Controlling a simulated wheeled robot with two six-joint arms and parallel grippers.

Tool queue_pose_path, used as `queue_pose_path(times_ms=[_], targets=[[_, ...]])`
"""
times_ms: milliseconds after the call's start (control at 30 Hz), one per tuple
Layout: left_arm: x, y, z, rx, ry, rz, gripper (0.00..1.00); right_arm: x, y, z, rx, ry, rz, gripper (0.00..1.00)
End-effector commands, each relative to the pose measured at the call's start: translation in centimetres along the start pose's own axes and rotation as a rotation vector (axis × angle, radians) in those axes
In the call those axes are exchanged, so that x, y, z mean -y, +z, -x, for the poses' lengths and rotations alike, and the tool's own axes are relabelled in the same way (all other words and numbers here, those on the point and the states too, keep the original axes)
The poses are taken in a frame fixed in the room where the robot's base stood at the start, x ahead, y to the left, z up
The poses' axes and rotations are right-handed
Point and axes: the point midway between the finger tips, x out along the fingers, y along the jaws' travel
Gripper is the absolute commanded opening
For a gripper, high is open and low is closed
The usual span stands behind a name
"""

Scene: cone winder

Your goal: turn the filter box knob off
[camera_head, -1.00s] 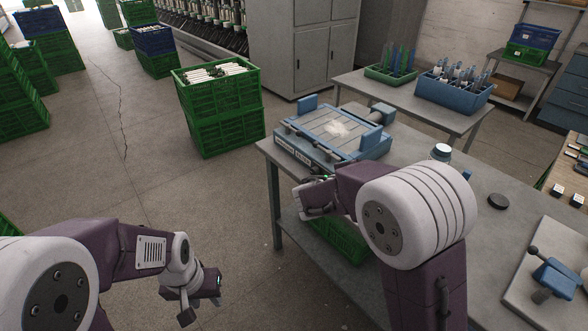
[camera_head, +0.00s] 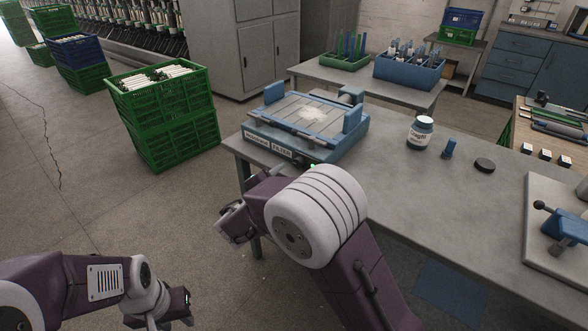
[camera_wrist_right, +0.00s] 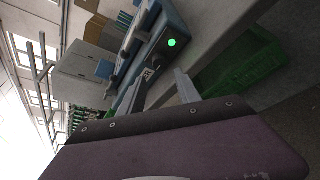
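The filter box (camera_head: 341,143) is a blue unit with a pale slatted top and a FILTER label, on the near left end of the grey table. Its lit green lamp (camera_head: 313,166) shows on the front, partly behind my right arm. The lamp also shows in the right wrist view (camera_wrist_right: 172,43).
A white jar (camera_head: 420,134), a small blue item (camera_head: 449,148) and a black disc (camera_head: 485,165) stand on the table right of the box. Stacked green crates (camera_head: 165,125) stand on the floor left of the table. A blue fixture (camera_head: 562,232) is at right.

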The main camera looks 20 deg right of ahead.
Motion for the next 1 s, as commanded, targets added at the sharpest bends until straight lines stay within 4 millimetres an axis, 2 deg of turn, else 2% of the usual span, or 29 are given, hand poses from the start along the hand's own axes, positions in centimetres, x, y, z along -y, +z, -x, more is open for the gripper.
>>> queue_pose_path(times_ms=[200,333,500,700,733,867,1000], targets=[[0.0,0.1,-0.9,0.000,0.000,0.000,0.36,0.3,-0.1,-4.7,0.002,-0.003,-0.001,0.40],[0.0,0.1,-1.2,0.000,0.000,0.000,0.36,0.2,0.0,-6.8,0.001,-0.002,0.000,0.40],[0.0,0.1,-1.2,0.000,0.000,0.000,0.36,0.1,0.0,-8.0,0.000,0.000,0.000,0.40],[0.0,0.1,-1.2,0.000,0.000,0.000,0.36,0.1,0.0,-8.0,-0.001,0.000,0.000,0.40],[0.0,0.1,-1.2,0.000,0.000,0.000,0.36,0.1,0.0,-8.0,-0.001,0.000,0.000,0.37],[0.0,0.1,-1.2,0.000,0.000,0.000,0.36,0.1,0.0,-8.0,-0.001,0.000,0.000,0.01],[0.0,0.1,-1.2,0.000,0.000,0.000,0.36,0.0,0.1,-8.0,-0.001,-0.001,0.001,0.00]])
